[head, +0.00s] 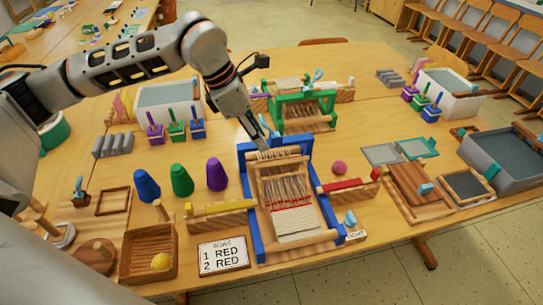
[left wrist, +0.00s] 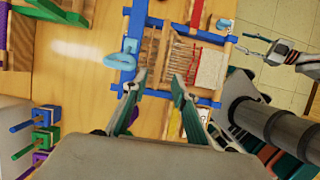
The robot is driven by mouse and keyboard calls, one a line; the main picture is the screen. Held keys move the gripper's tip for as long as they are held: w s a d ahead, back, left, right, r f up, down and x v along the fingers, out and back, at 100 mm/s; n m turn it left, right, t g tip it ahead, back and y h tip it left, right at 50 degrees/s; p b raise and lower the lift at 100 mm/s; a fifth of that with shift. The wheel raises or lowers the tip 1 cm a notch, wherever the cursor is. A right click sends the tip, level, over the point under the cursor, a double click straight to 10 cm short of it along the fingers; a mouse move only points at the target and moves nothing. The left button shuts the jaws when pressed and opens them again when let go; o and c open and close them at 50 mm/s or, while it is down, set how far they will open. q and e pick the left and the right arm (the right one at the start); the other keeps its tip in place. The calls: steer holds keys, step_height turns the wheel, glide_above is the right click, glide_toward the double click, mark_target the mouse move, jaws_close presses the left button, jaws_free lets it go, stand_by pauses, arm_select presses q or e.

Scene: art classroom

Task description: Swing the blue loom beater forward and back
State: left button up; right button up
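The blue loom (head: 262,243) stands at the front middle of the table, with red and white weaving on its warp. A wooden bar, apparently its beater (head: 280,154), lies across its back part; its exact form is unclear. My left gripper (head: 262,140) is low over the loom's back left corner. In the left wrist view its two teal fingers (left wrist: 154,88) are apart with nothing between them, and the blue frame (left wrist: 187,30) lies beyond the tips. Contact cannot be told. A grey gripper, apparently my right one (left wrist: 252,46), shows beyond the loom's front edge; its fingers are too small to judge.
A green loom (head: 303,97) stands behind. A light-blue looped piece (left wrist: 125,55) lies by the blue frame. Coloured cones (head: 181,180), a yellow-topped block (head: 222,208) and a sign (head: 222,254) are to the left. A red-topped block (head: 347,185) is right.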

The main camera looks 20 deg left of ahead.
arm_select(q)
steer(key=x, duration=0.8)
steer(key=shift+w+d+f, duration=0.1)
steer(key=shift+w+f, duration=0.05)
steer(key=shift+f, duration=0.25)
steer(key=shift+c, duration=0.4)
jaws_close()
